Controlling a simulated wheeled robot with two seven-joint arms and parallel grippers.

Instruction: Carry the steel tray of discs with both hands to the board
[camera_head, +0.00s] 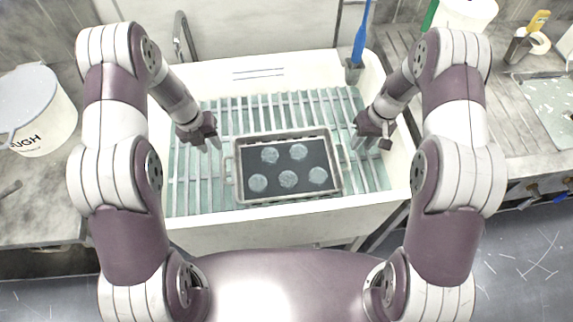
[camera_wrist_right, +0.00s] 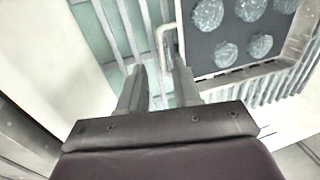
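The steel tray (camera_head: 237,190) sits on the slatted rack in the white sink, with a dark inside and several round grey discs (camera_head: 289,179) lying flat in it. A wire handle shows at its left end; in the right wrist view a handle (camera_wrist_right: 161,48) shows beside the tray's edge. My left gripper (camera_head: 213,149) is open and empty, above and left of the tray. My right gripper (camera_head: 364,149) is open and empty, right of the tray; its fingers (camera_wrist_right: 158,75) are apart near the handle, not around it.
The white sink (camera_head: 240,230) has raised walls around the rack (camera_head: 190,190). A blue-handled brush (camera_head: 361,38) stands at its back right. A white bucket (camera_head: 36,105) is on the left counter. A pale speckled panel (camera_head: 552,115) lies at the right, near a yellow-handled tool (camera_head: 538,22).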

